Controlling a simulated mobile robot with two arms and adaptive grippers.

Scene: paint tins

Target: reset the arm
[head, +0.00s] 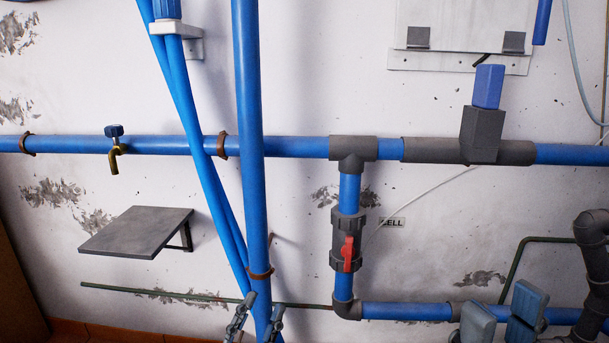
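My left gripper (263,308) is at the bottom edge, left of centre. Its two grey-blue fingers stand apart, with part of the blue vertical pipe (249,120) showing behind and between them. I see nothing held in it. My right gripper (503,315) is at the bottom right, in front of the low horizontal blue pipe (405,311). Its two blocky blue-grey fingers are apart, with nothing visible between them. Both grippers are cut off by the bottom edge. I cannot tell how far either is from the pipes. No paint tins are in view.
A long blue pipe (70,145) crosses the wall, with a brass tap (115,155). A grey shelf (138,231) juts out at the left, empty. A red-handled valve (348,252) sits at the centre. A grey elbow pipe (590,240) stands at the far right.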

